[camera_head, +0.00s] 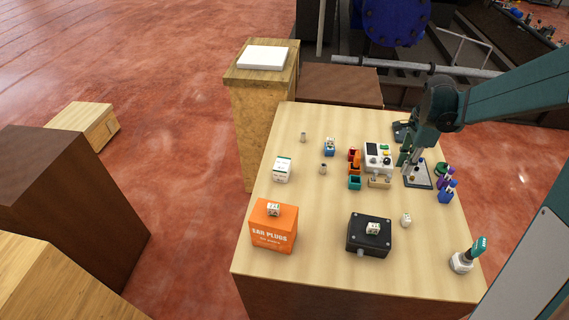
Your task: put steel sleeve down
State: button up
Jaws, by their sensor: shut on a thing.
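My gripper (409,162) reaches in from the right and points down over a dark plate with a pale top (417,180) at the right of the table. It is shut on the steel sleeve, but the sleeve is too small and too covered by the fingers to make out. I cannot tell whether the sleeve touches the plate. Two other small metallic cylinders stand upright on the table, one at the back left (303,137) and one nearer the middle (323,169). Both are apart from my gripper.
Left of my gripper are a white-and-grey device (378,158) and orange (355,164) and teal (354,183) holders. Purple and blue items (447,188) stand right. An orange ear plugs box (273,227) and black box (356,243) are in front. The table's (315,240) front middle is clear.

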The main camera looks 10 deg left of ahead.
jog(key=w+a+r, duration=0.2)
jog(key=a, duration=0.9)
jog(key=w+a+r, duration=0.1)
jog(key=w+a, duration=0.2)
jog(key=a, duration=0.9)
notch_tip(320, 180, up, 3)
jog(key=n+p, duration=0.1)
jog(key=p, duration=0.1)
send_over(282, 163)
jog(key=shift+s+f, duration=0.1)
jog(key=shift+f, duration=0.1)
jog(key=shift+f, duration=0.1)
jog(key=shift+f, duration=2.85)
jog(key=shift+f, duration=2.05)
jog(key=shift+f, duration=0.2)
